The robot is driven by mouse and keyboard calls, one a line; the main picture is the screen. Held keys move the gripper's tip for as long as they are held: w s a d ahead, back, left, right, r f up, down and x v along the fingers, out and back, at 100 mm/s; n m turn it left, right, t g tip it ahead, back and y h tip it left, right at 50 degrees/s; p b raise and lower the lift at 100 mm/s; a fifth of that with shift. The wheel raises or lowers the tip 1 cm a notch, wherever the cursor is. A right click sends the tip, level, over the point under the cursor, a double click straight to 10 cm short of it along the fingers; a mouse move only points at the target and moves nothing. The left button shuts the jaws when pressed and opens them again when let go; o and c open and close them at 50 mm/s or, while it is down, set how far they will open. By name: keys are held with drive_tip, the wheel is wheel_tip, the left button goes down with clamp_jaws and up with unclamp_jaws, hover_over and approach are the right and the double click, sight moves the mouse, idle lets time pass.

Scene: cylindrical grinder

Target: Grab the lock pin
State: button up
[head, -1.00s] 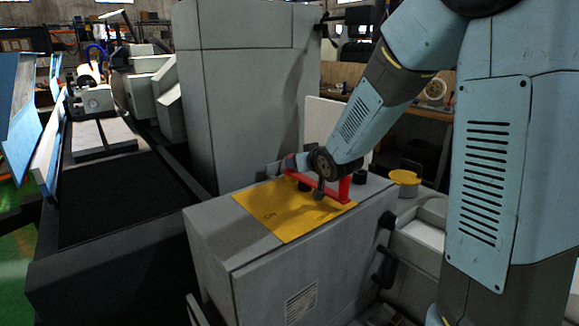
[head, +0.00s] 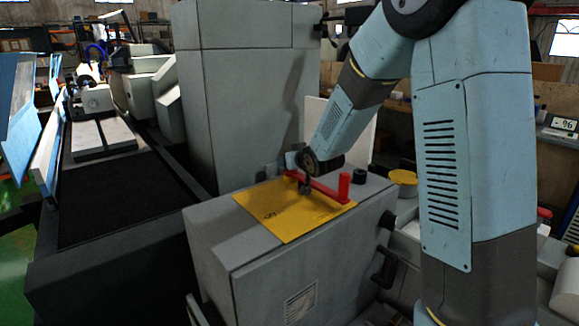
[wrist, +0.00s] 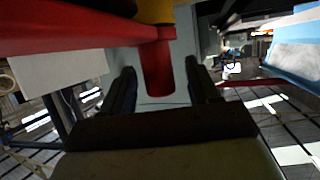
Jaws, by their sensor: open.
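A red bar (head: 325,190) with a thick red post (head: 345,187) at its right end stands over the yellow plate (head: 285,215) on the grey cabinet. My gripper (head: 304,188) is at the bar's left end, where it partly hides the red parts. In the wrist view the red bar (wrist: 85,38) crosses the top left, and a short red cylinder (wrist: 158,70) extends from its end. My gripper (wrist: 160,72) is open, with one dark finger on each side of this cylinder. I cannot tell whether the cylinder is the lock pin or whether the fingers touch it.
The grey cabinet (head: 215,240) has black knobs on its right side. A black knob (head: 360,176) and a yellow round cap (head: 403,177) stand right of the red bar. A tall grey housing (head: 240,100) rises behind. The plate's front part is clear.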

drive_tip(key=shift+c, duration=0.4)
clamp_jaws()
